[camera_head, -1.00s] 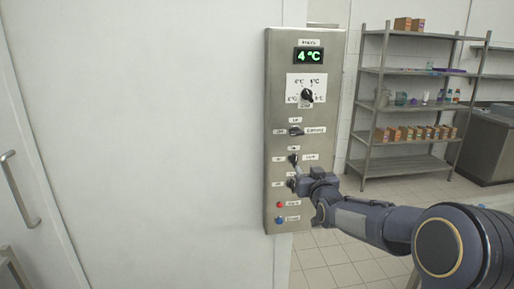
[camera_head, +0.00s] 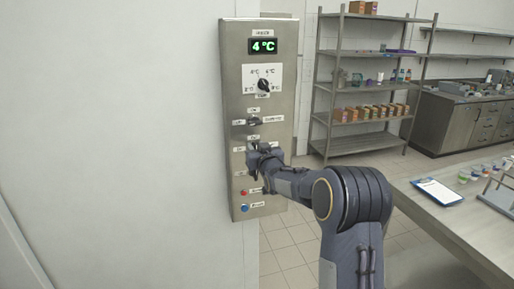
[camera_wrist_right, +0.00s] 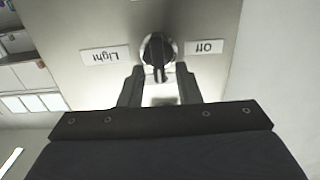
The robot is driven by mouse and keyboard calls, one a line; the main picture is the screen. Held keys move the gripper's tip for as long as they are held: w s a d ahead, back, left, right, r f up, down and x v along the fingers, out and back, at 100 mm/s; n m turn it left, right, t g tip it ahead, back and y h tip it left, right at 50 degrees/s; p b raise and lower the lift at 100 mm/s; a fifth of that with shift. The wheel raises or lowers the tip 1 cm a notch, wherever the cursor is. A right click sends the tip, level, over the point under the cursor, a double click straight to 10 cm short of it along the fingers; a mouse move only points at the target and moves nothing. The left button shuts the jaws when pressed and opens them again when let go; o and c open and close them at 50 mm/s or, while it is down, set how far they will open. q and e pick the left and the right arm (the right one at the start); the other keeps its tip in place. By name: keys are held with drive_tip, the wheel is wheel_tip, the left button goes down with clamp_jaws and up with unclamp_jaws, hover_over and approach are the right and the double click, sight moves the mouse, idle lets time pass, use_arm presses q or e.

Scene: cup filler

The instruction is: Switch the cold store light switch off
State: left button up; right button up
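The steel control panel (camera_head: 284,60) is on the white wall left of centre in the head view. My right gripper (camera_head: 256,154) is at its lower half and largely hides the light switch there. In the right wrist view, which shows the labels upside down, the black light switch knob (camera_wrist_right: 158,48) sits between the "Light" label (camera_wrist_right: 105,55) and the "Off" label (camera_wrist_right: 206,48). The fingers of my right gripper (camera_wrist_right: 160,86) are apart, one on each side of the knob's lower end. I cannot tell whether they touch it. My left gripper is not in view.
Above on the panel are another switch (camera_head: 254,121), a temperature dial (camera_head: 264,86) and a green 4 °C display (camera_head: 263,46). Below are a red button (camera_head: 243,192) and a blue button (camera_head: 244,208). A shelf rack (camera_head: 365,97) and a table (camera_head: 440,215) stand to the right.

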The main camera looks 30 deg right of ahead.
clamp_jaws()
drive_tip(key=shift+f+n+b, duration=0.15)
drive_tip(key=shift+n+b, duration=0.15)
drive_tip(key=shift+b, duration=0.4)
drive_tip(key=n+b, duration=0.5)
drive_tip(key=a+f+n+b, duration=0.1)
drive_tip(key=n+b, duration=0.4)
drive_tip(key=n, duration=0.1)
drive_tip(key=n+b, duration=0.5)
drive_tip(key=n, duration=0.1)
drive_tip(key=shift+w+a+f+b, duration=0.2)
drive_tip(key=shift+a+f+b, duration=0.1)
drive_tip(key=shift+a+b, duration=0.1)
drive_tip(key=shift+o, duration=0.6)
unclamp_jaws()
